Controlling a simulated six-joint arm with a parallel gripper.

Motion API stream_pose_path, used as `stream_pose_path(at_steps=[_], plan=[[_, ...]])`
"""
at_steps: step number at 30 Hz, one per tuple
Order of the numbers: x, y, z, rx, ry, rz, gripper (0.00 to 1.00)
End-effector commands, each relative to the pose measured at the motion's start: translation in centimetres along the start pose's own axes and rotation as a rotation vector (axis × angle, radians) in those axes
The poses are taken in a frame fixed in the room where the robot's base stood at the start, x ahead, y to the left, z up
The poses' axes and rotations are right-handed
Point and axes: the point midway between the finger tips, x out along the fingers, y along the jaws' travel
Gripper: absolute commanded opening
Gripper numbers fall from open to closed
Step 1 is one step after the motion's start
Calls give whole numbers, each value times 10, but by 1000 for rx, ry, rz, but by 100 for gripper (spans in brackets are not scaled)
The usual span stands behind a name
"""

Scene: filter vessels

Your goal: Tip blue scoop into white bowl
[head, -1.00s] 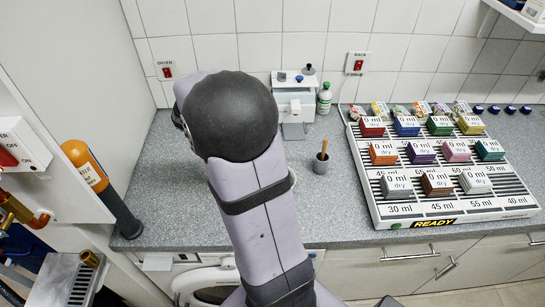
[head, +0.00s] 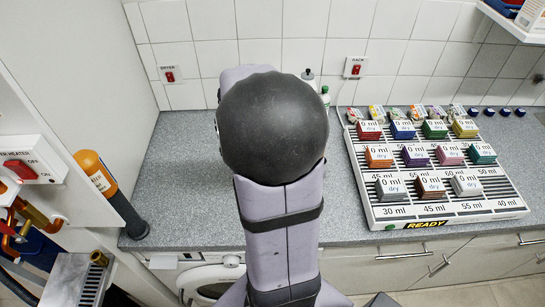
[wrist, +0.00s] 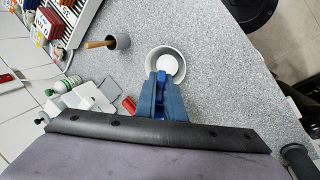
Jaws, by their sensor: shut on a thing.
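My gripper (wrist: 161,88) is shut on a blue scoop (wrist: 161,77), of which a short blue part shows between the fingertips in the wrist view. The white bowl (wrist: 150,60) stands on the counter just past the fingertips, with a round white patch inside it. The fingertips overlap the bowl's near rim in the picture; I cannot tell their height above it. The scoop's cup and any load in it are not clearly visible. In the head view my arm hides the gripper, scoop and bowl.
A grey cup with a wooden-handled tool (wrist: 124,42) stands left of the bowl. A white device (wrist: 92,97) and a small red object (wrist: 129,104) are nearby. A rack of coloured blocks (head: 362,192) fills the right counter. Counter right of the bowl (wrist: 225,75) is clear.

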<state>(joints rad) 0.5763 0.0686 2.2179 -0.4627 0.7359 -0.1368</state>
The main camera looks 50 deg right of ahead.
Motion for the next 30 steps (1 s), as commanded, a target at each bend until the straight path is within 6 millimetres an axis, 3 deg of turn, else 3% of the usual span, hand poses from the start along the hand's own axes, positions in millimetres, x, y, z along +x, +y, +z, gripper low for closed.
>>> stream_pose_path(at_steps=[30], plan=[[-11,4,1,62,152,-143,0]])
